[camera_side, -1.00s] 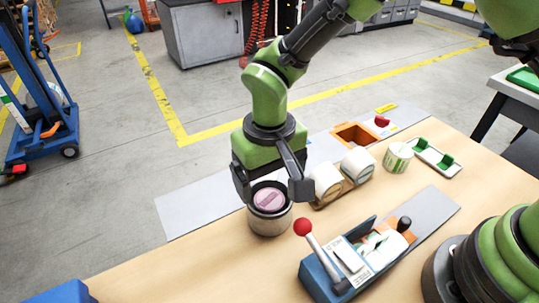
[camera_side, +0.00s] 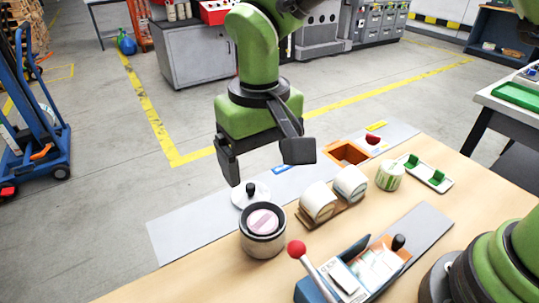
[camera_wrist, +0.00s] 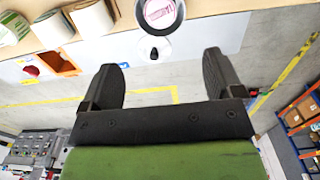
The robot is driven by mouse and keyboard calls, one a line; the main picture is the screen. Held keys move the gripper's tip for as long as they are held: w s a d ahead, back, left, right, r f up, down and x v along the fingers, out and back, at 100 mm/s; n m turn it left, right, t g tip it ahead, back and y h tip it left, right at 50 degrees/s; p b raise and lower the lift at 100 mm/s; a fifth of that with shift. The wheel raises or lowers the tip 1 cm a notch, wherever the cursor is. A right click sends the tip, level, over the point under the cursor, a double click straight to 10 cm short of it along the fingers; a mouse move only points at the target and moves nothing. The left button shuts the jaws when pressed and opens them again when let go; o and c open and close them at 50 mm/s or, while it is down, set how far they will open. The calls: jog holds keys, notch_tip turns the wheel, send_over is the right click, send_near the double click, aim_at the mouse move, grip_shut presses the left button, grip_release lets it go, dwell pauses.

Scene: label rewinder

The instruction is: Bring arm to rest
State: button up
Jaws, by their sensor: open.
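My gripper (camera_side: 266,160) is open and empty, raised above the far edge of the bench in the side view. In the wrist view my gripper (camera_wrist: 165,85) shows its two dark fingers spread wide with nothing between them. A round metal canister (camera_side: 262,243) stands on the bench below and in front of it, with a pink round item (camera_side: 262,222) inside. The canister (camera_wrist: 178,28) is also at the top of the wrist view. A white lid with a black knob (camera_side: 246,196) lies on the grey strip behind the canister.
Two white label rolls (camera_side: 334,196) sit on a wooden cradle, with a green-and-white roll (camera_side: 390,174) to their right. A blue rewinder with a red-knobbed lever (camera_side: 297,249) stands at the front. An orange-rimmed opening (camera_side: 348,153) is in the strip. Air around the gripper looks clear.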

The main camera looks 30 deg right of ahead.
jog(key=s+d+r+m+t+y, duration=0.1)
jog(key=s+d+r+t, duration=0.1)
jog(key=d+r, duration=0.5)
jog(key=s+d+r+m+t, duration=0.1)
jog(key=s+d+r+t, duration=0.1)
jog(key=s+d, duration=0.3)
jog(key=s+d+r+m+t+y, duration=0.1)
jog(key=s+d+r+m+t, duration=0.1)
jog(key=s, duration=0.7)
jog(key=d+r+t, duration=0.1)
jog(key=d+r, duration=0.1)
jog(key=d, duration=0.1)
jog(key=shift+r, duration=0.4)
